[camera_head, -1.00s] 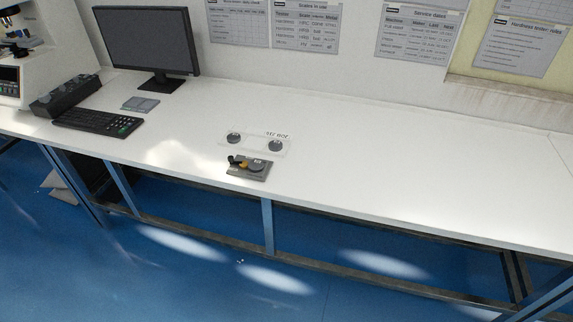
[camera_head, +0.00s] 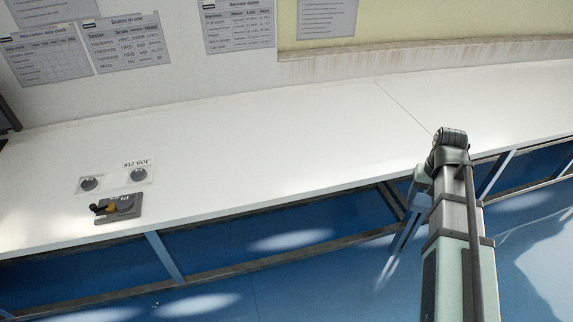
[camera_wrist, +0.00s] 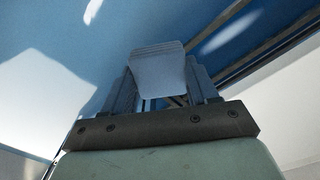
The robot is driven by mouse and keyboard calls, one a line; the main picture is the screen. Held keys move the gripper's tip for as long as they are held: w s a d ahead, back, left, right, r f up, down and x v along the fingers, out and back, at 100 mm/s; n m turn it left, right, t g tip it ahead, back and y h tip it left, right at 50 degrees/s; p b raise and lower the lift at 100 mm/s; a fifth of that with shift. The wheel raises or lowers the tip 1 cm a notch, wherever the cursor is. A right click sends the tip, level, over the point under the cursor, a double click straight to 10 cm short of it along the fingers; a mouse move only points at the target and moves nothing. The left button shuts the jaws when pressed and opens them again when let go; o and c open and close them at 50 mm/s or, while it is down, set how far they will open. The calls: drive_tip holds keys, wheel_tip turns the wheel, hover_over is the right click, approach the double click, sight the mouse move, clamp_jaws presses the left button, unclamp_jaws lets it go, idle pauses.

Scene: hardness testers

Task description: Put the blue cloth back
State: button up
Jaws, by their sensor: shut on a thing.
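In the wrist view, my gripper (camera_wrist: 160,88) is shut on the blue cloth (camera_wrist: 158,74). The cloth looks pale grey-blue and folded, with stacked layers along its far edge. It sits between the two dark ribbed fingers, held clear of the blue floor behind it. In the head view, my arm rises at the right, in front of the bench edge.
The white bench (camera_head: 290,140) is largely bare in the middle and right. Paper charts (camera_head: 133,44) hang on the wall.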

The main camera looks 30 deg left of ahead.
drive_tip(key=s+a+n, duration=0.2)
drive_tip(key=s+a, duration=0.1)
drive_tip(key=a, duration=0.8)
drive_tip(key=s+a+n, duration=0.2)
drive_tip(key=s+a, duration=0.1)
drive_tip(key=a, duration=0.8)
drive_tip(key=s+a+n, duration=0.2)
drive_tip(key=s+a, duration=0.1)
drive_tip(key=a, duration=0.8)
wheel_tip(320, 180, up, 3)
drive_tip(key=n, duration=0.3)
hover_over(172, 184)
drive_tip(key=shift+w+f+m, duration=0.1)
drive_tip(key=shift+f+m, duration=0.45)
drive_tip(key=shift+f, duration=1.9)
drive_tip(key=shift+f+m, duration=0.55)
drive_tip(key=shift+f, duration=1.9)
drive_tip(key=shift+f, duration=0.1)
drive_tip(key=o, duration=1)
wheel_tip(172, 184, up, 12)
drive_tip(key=shift+r, duration=0.1)
